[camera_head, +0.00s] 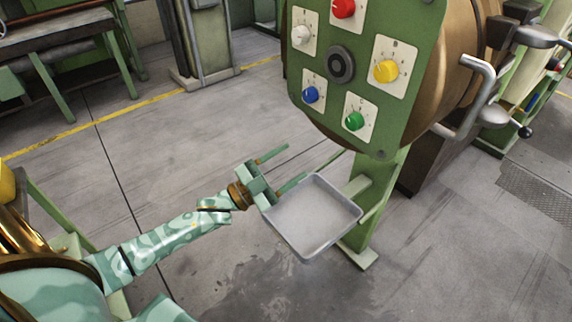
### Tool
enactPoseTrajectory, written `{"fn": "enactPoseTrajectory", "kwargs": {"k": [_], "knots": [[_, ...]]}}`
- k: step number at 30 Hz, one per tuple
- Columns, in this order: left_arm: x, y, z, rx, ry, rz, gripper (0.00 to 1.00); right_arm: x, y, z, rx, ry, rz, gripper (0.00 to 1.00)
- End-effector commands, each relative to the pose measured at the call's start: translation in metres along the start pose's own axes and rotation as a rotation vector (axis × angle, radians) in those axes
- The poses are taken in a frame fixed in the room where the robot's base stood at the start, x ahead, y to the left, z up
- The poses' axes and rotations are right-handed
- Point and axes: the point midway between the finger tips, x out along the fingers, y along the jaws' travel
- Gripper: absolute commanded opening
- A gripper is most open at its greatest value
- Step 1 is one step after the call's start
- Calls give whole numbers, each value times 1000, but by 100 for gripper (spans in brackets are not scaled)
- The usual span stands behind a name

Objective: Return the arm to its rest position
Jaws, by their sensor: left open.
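My left arm comes in from the left in the head view. Its camouflage-green links reach to the middle of the picture. My left gripper (281,170) is open, with its two green fingers spread and nothing visible between them. One finger lies close to the upper left edge of a grey square tray (303,256); I cannot tell whether they touch. The tray looks empty. My right gripper is not in view.
A green machine panel (309,54) with red, white, yellow, blue and green knobs stands just beyond the gripper. A metal handle (478,96) sticks out at its right. A green bench (70,45) stands at the back left. The floor left of the gripper is open.

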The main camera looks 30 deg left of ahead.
Motion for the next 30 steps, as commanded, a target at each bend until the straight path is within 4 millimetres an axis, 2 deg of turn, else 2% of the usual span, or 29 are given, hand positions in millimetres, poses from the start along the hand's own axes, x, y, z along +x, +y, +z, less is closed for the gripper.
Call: {"fn": "enactPoseTrajectory", "kwargs": {"k": [16, 18, 20, 23, 24, 26, 27, 29, 30], "knots": [[-2, 0, 0, -4, 0, 0, 59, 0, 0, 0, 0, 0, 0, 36], [-2, 2, 6, -11, -32, 10, 59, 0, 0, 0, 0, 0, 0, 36], [-8, 6, 26, -15, -108, 24, 59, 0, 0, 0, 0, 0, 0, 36], [-34, 18, 82, -31, -308, 47, 59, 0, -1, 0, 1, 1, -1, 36], [-52, 28, 108, -49, -409, 55, 59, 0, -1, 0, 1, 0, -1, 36], [-86, 49, 147, -84, -568, 70, 59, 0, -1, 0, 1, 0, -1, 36], [-112, 65, 169, -111, -672, 80, 59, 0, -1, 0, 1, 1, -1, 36], [-154, 91, 195, -151, -820, 98, 59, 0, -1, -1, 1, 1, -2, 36], [-183, 110, 209, -179, -915, 112, 59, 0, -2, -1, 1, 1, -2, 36]]}}
